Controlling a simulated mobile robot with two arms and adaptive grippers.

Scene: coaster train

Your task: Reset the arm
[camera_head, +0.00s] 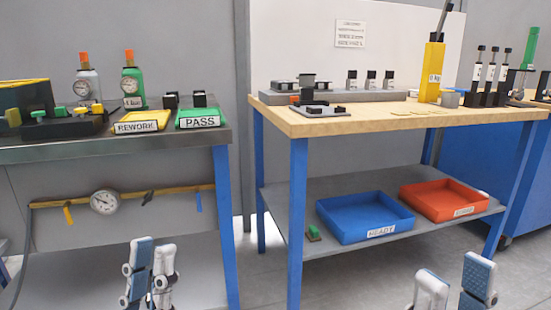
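My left gripper (151,257) is at the lower left, in front of the lower shelf of the left bench. Its two fingers are close together, with hardly any gap. A small green patch shows low at its right finger; I cannot tell whether it belongs to the gripper. My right gripper (454,278) is at the bottom right, in front of the right bench. Its fingers stand wide apart with nothing between them. Both grippers point up in the picture, and the arms behind them are out of frame.
The grey-topped left bench (120,142) carries gauge bottles, a REWORK tray (142,123) and a PASS tray (201,118). The wooden-topped right bench (370,117) carries fixtures and tools. A blue bin (364,217) and a red bin (444,199) stand on its shelf. Floor shows between the benches.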

